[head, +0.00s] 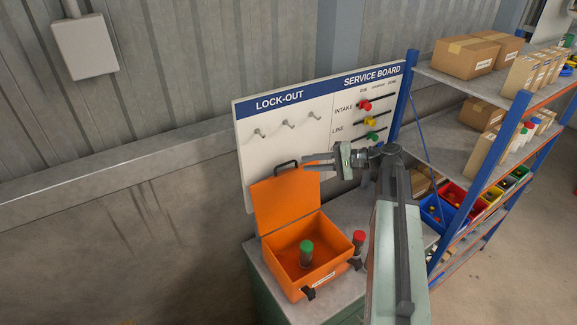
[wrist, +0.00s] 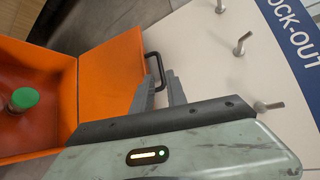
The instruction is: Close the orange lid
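The orange lid (head: 285,200) stands upright, open, at the back of the orange box (head: 335,262). A dark handle (head: 286,164) sticks up from its top edge. In the wrist view the lid (wrist: 108,80) and its handle (wrist: 151,66) show beside my fingertips. My gripper (head: 305,162) is just right of the handle, near the lid's upper right corner. I cannot tell whether a finger touches the handle or lid. A green-capped dark cylinder (head: 306,252) stands inside the box.
A red-capped cylinder (head: 358,242) stands right of the box on the grey cabinet top (head: 345,208). The white board (head: 262,135) with hooks is behind the lid and my gripper. A blue-framed shelf (head: 460,135) with boxes and bins is at the right.

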